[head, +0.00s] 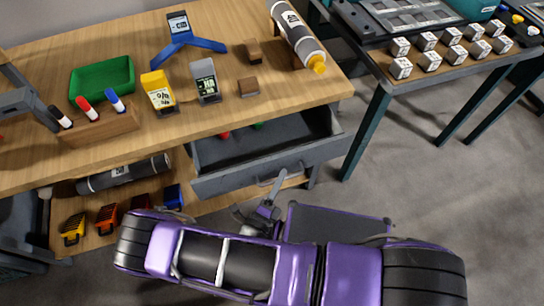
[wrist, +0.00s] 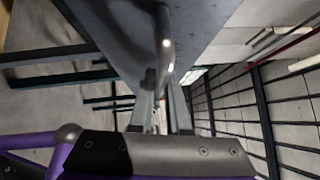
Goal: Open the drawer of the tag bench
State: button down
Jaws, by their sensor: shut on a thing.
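The tag bench (head: 330,84) has a wooden top and a dark grey drawer (head: 225,184) under its right part. The drawer stands out from the bench, and its inside is partly visible, with a red and a green thing at the back. Its bar handle (head: 290,173) is on the front face; it also shows in the wrist view (wrist: 165,42). My gripper (head: 273,187) is at the handle, shut on it, with a finger on each side of the bar in the wrist view (wrist: 162,108). My purple arm hides the floor below.
On the bench top are a green tray (head: 102,80), a pen block (head: 100,128), tag holders and a grey bottle (head: 298,35). The lower shelf holds a dark roll (head: 125,173) and coloured clips. A second table (head: 440,75) stands right; floor between is clear.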

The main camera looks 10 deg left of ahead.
jog(key=s+d, duration=0.5)
jog(key=s, duration=0.4)
jog(key=shift+s+d+b, duration=0.3)
jog(key=shift+d+b, duration=0.1)
jog(key=shift+b, duration=0.05)
jog(key=c, duration=0.9)
grip_release()
jog(key=shift+s, duration=0.15)
